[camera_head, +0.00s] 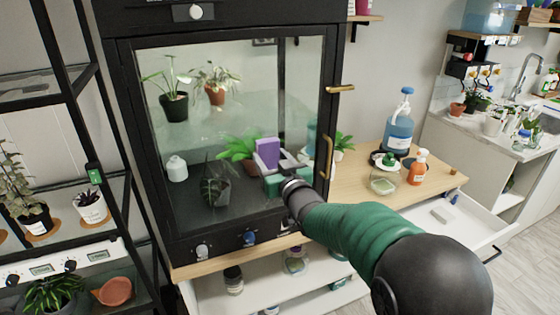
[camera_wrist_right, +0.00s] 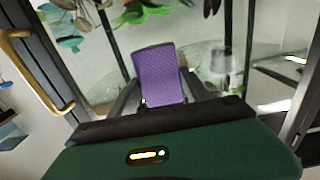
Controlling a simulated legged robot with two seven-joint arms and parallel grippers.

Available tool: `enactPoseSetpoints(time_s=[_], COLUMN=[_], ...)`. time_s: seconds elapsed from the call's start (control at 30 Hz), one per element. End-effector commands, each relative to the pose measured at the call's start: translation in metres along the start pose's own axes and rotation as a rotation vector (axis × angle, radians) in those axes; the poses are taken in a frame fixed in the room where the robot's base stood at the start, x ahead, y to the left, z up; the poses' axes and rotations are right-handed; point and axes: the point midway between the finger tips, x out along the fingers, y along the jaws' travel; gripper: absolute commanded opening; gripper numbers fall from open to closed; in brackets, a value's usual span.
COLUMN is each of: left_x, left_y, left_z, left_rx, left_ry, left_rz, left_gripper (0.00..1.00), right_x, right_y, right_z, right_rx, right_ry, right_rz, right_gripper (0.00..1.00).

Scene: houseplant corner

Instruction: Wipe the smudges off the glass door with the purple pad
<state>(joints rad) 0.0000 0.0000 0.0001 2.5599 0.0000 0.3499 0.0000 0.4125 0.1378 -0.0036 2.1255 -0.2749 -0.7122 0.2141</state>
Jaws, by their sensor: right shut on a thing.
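The purple pad (camera_head: 266,152) is in front of the lower right part of the glass door (camera_head: 230,110) of a black cabinet. My right gripper (camera_head: 270,168) is shut on the pad. In the right wrist view the purple pad (camera_wrist_right: 160,75) stands up between the fingers of the right gripper (camera_wrist_right: 163,98), with the glass beyond it. I cannot tell whether the pad touches the glass. Pale, hazy smudges (camera_head: 205,130) show across the middle of the glass, left of the pad. A pale smear also shows beyond the pad in the wrist view. My left gripper is out of view.
A brass handle (camera_head: 328,158) sits on the door's right edge, close to my right arm. Potted plants (camera_head: 173,105) show behind the glass. A wooden counter (camera_head: 345,190) with a blue pump bottle (camera_head: 398,133) and an orange bottle (camera_head: 417,168) is at right. An open white drawer (camera_head: 440,228) juts out below.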

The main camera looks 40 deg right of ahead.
Motion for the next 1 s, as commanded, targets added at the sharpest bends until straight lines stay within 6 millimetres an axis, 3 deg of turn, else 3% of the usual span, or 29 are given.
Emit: enactPoseSetpoints(time_s=[0.2, 0.57, 1.0], left_x=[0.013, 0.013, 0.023], left_y=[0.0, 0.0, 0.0], left_z=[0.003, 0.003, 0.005], left_rx=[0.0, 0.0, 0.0], left_ry=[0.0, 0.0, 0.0], left_rz=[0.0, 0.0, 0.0], left_gripper=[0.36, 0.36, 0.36], right_x=[-0.001, -0.003, -0.054], right_y=[-0.023, -0.025, -0.024], right_z=[0.002, 0.0, 0.001], right_rx=[0.0, 0.0, 0.001], right_ry=[0.002, 0.001, 0.001], right_rz=[-0.003, 0.0, 0.001], right_gripper=[0.23, 0.23, 0.23])
